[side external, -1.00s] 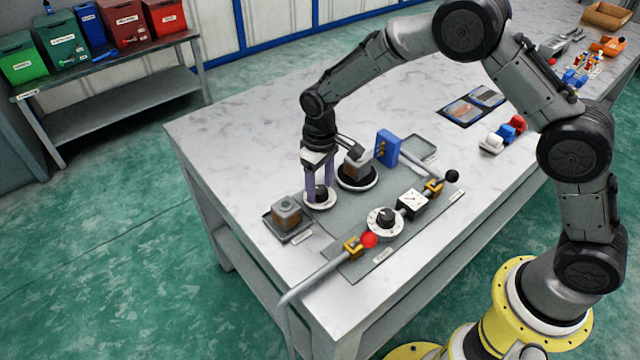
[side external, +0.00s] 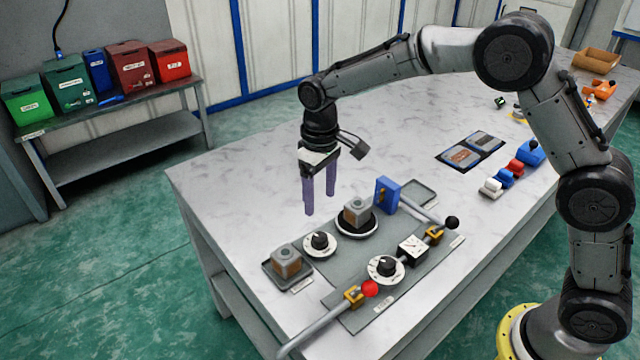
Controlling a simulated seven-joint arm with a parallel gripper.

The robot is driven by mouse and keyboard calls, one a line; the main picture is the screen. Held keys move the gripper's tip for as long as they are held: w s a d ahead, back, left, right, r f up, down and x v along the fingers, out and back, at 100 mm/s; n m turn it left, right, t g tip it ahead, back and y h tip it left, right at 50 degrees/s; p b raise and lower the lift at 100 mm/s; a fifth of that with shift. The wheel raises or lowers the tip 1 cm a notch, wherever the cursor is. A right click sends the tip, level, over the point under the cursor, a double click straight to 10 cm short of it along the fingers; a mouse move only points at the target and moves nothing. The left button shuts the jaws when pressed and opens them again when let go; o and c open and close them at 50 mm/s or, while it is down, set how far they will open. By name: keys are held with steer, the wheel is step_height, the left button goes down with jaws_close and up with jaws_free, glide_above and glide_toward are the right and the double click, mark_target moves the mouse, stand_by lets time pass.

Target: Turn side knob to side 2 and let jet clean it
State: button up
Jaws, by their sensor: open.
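A black knob (side external: 319,241) sits on a round white dial plate at the left of the grey panel. Its dial markings are too small to read. My gripper (side external: 320,203) hangs above this knob, apart from it, with its two purple fingers pointing down, open and empty. A grey-brown block (side external: 357,213) stands on a round black-and-white turntable behind the knob. A blue box (side external: 387,194), probably the jet, stands beside the turntable. A second black knob (side external: 386,267) sits on another white dial nearer the front. I cannot tell which side of the block faces the jet.
A similar block (side external: 287,261) sits in a small tray at left. A pipe with a red handle (side external: 370,288), a gauge (side external: 411,249) and a black-ball lever (side external: 452,222) line the panel's front. An empty tray (side external: 418,192) lies behind. The tabletop behind my gripper is clear.

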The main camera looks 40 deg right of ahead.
steer(key=shift+r, duration=1.35)
